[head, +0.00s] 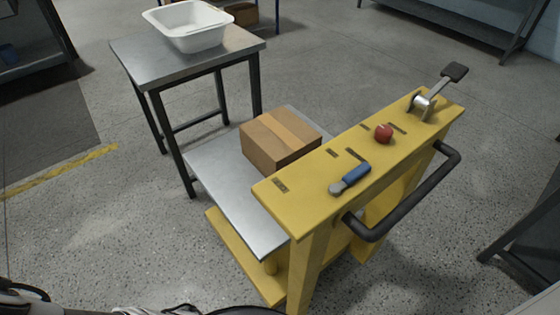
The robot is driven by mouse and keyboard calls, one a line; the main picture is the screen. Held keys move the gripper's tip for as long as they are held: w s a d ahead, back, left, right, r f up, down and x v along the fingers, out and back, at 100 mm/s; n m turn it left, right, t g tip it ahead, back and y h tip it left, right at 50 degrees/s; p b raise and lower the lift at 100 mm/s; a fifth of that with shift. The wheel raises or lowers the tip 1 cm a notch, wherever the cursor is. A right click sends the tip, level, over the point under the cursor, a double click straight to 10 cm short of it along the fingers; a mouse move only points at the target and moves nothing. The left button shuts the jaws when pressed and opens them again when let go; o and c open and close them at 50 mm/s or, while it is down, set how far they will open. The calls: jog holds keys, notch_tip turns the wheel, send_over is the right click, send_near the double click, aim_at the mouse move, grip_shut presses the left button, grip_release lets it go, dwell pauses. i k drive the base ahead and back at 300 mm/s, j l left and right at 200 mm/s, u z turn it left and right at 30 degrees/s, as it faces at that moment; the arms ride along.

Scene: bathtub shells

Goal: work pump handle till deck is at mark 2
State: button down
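A yellow lift cart (310,190) stands in the middle. Its grey metal deck (225,195) is low, beside the yellow top beam and well below the steel table's top. A cardboard box (270,150) rests on the deck. A metal lever with a black end (454,71) rises from a pivot at the beam's far right end; it looks like the pump handle. A blue-gripped short lever (355,175) and a red knob (383,133) also sit on the beam. Small dark labels are too small to read, and I cannot make out mark 2. My gripper is not in view.
A steel table (165,62) with a white tub (188,25) stands behind the deck, to the left. A black push bar (405,205) juts from the cart's right side. Dark benches stand at the right edge and the back. Grey floor is open right of the cart.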

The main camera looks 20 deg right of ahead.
aim_at(454, 72)
jog(key=i+j+z, duration=0.2)
jog(key=z, duration=0.2)
jog(key=i+j+z, duration=0.2)
jog(key=z, duration=0.25)
jog(key=i+j, duration=0.15)
jog(key=j, duration=0.25)
jog(key=k+l+z, duration=0.1)
jog(key=k+l, duration=0.25)
jog(key=k+l+z, duration=0.1)
jog(key=k+l, duration=0.2)
jog(key=l, duration=0.15)
jog(key=k+l+z, duration=0.1)
jog(key=k+l, duration=0.2)
jog(key=l, duration=0.15)
jog(key=k+l, duration=0.25)
jog(key=l, duration=0.2)
jog(key=i+j, duration=0.35)
jog(key=j, duration=0.15)
jog(key=i+j, duration=0.4)
jog(key=j+z, duration=0.05)
